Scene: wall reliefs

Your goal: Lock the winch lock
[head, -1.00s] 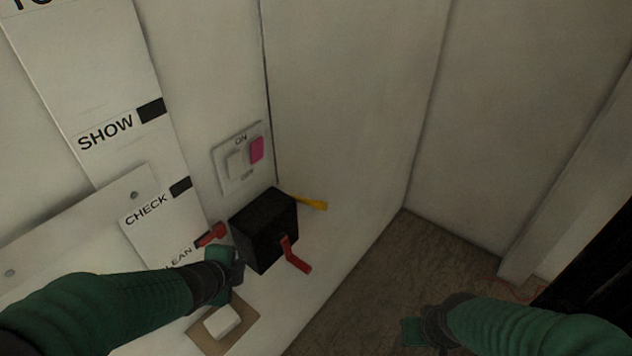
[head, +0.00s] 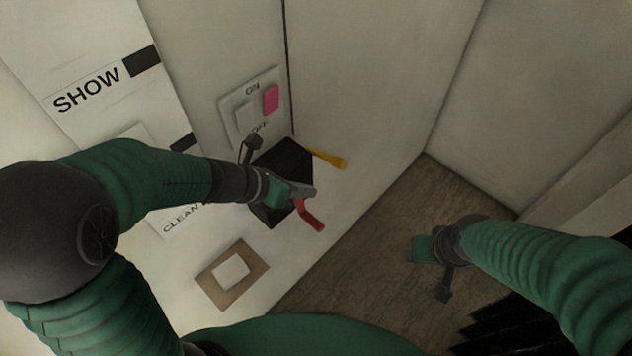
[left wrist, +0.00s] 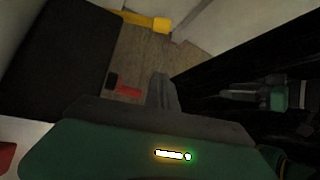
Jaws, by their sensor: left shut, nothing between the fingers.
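The winch is a black box (head: 282,160) on the pale wall. A red crank handle (head: 311,217) sticks out of its front, and a yellow lever (head: 328,159) sticks out at its far side. My left gripper (head: 304,192) is shut and empty, in front of the box and close by the red crank; contact cannot be told. The left wrist view shows the shut fingers (left wrist: 161,92), the black box (left wrist: 62,48), the yellow lever (left wrist: 148,20) and a red part (left wrist: 129,92) beside the fingers. My right gripper (head: 421,249) hangs over the floor, away from the winch.
An ON/OFF switch plate (head: 236,98) with a pink button (head: 271,99) sits above the box. A brown-framed white button (head: 212,289) is below it. A labelled SHOW panel (head: 90,90) stands at left. Brown floor (head: 375,235) lies open to the right.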

